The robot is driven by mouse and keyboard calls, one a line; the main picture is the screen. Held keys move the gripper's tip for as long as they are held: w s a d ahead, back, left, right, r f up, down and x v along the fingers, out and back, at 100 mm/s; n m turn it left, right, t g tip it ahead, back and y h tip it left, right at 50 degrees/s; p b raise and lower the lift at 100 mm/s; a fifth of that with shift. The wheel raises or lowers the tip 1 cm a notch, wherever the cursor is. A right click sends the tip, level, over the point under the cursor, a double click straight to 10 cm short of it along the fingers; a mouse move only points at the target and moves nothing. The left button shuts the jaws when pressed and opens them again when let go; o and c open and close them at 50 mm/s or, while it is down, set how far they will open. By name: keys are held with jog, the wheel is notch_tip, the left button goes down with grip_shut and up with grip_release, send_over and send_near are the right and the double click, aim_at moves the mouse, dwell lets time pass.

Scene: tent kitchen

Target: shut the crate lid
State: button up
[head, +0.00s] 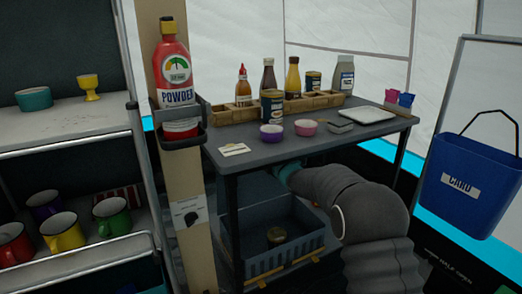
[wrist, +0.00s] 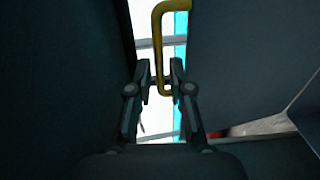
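The crate (head: 262,267) is a dark blue-grey box under the table, its top open, with a small round tin (head: 276,236) inside. A blue-grey panel (head: 262,192) stands up behind the crate and looks like its raised lid. In the wrist view, a yellow handle (wrist: 159,50) hangs beside a large dark panel (wrist: 240,60), probably the lid. My gripper (wrist: 160,75) has its fingers apart, with the lower end of the handle showing between or just beyond them. I cannot tell whether they touch it. The gripper is not distinguishable in the head view.
The table (head: 245,165) above the crate carries bottles, bowls and a tray. A post with a red powder extinguisher (head: 175,75) stands at the crate's left front. A shelf with mugs (head: 62,232) is at left, a blue bin (head: 470,180) at right.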

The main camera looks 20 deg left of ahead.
jog(key=shift+x, duration=1.3)
grip_shut()
